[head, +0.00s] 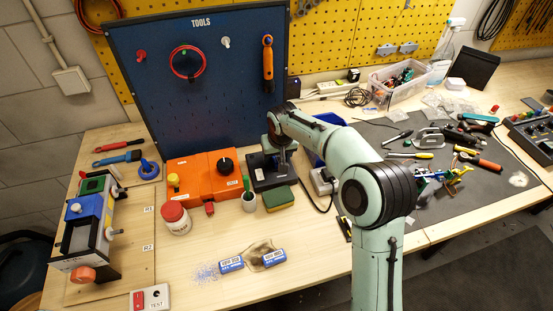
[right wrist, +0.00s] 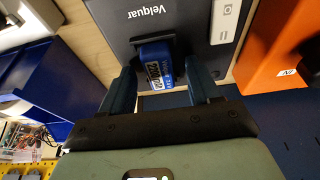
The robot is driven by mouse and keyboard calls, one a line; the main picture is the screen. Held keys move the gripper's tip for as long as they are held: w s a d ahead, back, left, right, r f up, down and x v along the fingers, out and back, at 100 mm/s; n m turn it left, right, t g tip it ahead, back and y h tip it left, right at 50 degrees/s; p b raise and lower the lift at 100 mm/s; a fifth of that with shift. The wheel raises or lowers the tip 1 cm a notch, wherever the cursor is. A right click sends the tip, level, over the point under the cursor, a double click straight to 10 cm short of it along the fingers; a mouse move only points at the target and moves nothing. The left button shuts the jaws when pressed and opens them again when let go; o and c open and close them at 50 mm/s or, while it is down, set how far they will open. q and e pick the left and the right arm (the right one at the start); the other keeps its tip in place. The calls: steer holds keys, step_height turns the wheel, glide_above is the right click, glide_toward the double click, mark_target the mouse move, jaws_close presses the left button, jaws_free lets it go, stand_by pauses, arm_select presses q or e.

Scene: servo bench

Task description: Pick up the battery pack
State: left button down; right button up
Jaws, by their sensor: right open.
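The battery pack (right wrist: 155,72) is blue with a white label reading "2200 mA" and sits in a dark charger (right wrist: 118,38) marked "Velquar". In the head view the charger (head: 266,180) stands on the bench beside the orange box; I cannot make out the pack there, under my gripper. My right gripper (head: 281,162) points down over the charger. In the right wrist view the right gripper (right wrist: 160,82) is open, with one finger on each side of the pack. I cannot tell whether the fingers touch it. My left gripper is not in view.
An orange box (head: 205,172) stands left of the charger. A green sponge (head: 278,199) and a small cup (head: 248,201) are in front. A blue bin (right wrist: 35,85) is on the other side. Two blue labelled blocks (head: 231,264) lie near the front edge. The tool board (head: 200,120) rises behind.

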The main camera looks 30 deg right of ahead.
mark_target(277, 158)
jaws_close()
steer(key=shift+r, duration=0.2)
